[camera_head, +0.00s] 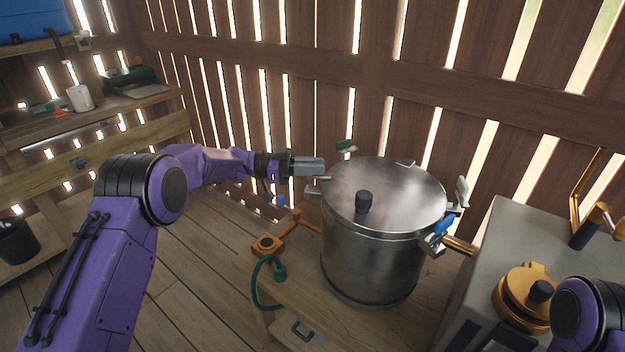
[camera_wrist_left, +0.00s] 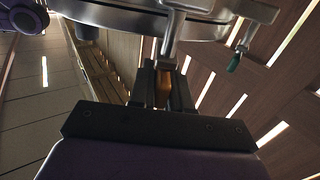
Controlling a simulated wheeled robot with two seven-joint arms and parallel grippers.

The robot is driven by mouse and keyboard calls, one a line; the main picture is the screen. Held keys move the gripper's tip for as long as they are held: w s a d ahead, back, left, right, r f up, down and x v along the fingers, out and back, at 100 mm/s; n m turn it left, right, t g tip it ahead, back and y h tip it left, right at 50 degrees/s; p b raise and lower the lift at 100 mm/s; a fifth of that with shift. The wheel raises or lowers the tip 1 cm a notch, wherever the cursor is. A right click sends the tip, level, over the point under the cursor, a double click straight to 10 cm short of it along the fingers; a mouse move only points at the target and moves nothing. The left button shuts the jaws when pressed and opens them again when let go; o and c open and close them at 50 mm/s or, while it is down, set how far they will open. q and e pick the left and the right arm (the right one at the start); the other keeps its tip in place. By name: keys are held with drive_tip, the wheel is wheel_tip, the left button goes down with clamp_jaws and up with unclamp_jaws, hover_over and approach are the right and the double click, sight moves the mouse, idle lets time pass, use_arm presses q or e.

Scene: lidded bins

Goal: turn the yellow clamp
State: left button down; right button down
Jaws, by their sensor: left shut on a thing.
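A large steel pot (camera_head: 370,255) with a shiny lid (camera_head: 395,192) and a black knob stands on a wooden bench. Clamps sit around its rim: one with a blue handle (camera_head: 444,224) at the right and one with a green handle (camera_head: 345,147) at the back, also in the left wrist view (camera_wrist_left: 234,63). My left gripper (camera_head: 318,167) is at the pot's left rim. In the left wrist view, my left gripper (camera_wrist_left: 164,85) is shut on the yellow clamp (camera_wrist_left: 164,94), whose orange-yellow handle shows between the fingers. The fingers hide this handle in the head view. My right gripper is out of view.
A brass spout (camera_head: 459,245) sticks out from the pot's right side. A green hose (camera_head: 258,283) and an orange fitting (camera_head: 268,245) are at the bench's left. A grey unit (camera_head: 500,235) with a brass cap (camera_head: 525,290) stands right. Plank walls close off the back.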

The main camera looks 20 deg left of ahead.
use_arm(q)
drive_tip(key=shift+f+m+g+b, duration=0.2)
drive_tip(key=shift+m+g+b, duration=0.6)
drive_tip(key=shift+g+b, duration=0.35)
drive_tip(key=shift+r+m+g+h+b, duration=0.3)
drive_tip(key=shift+m+g+b, duration=0.1)
drive_tip(key=shift+g, duration=0.35)
drive_tip(key=c, duration=1.2)
unclamp_jaws()
drive_tip(key=shift+o, duration=0.2)
